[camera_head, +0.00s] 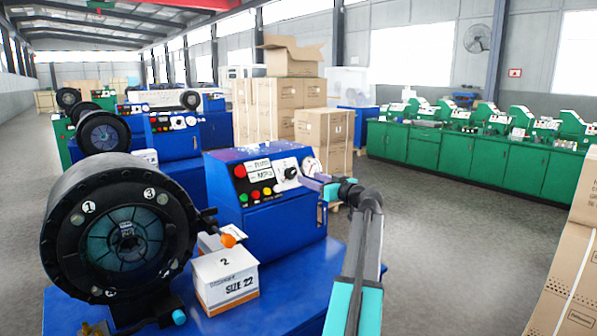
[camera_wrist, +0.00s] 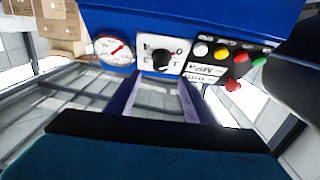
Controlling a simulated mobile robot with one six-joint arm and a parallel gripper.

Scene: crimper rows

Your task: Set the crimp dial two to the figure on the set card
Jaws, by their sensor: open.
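The crimp dial (camera_head: 291,173) is a black knob on a white plate, on the front of the blue control box (camera_head: 262,221). A white carton (camera_head: 226,277) in front reads "2" and "SIZE 22".
A round gauge (camera_wrist: 115,50) sits beside the dial. Coloured buttons (camera_wrist: 221,54) and white label strips (camera_head: 262,169) are on its other side. A large black crimper head (camera_head: 122,238) stands at left. Cardboard boxes (camera_head: 324,140) and green benches (camera_head: 470,155) stand behind.

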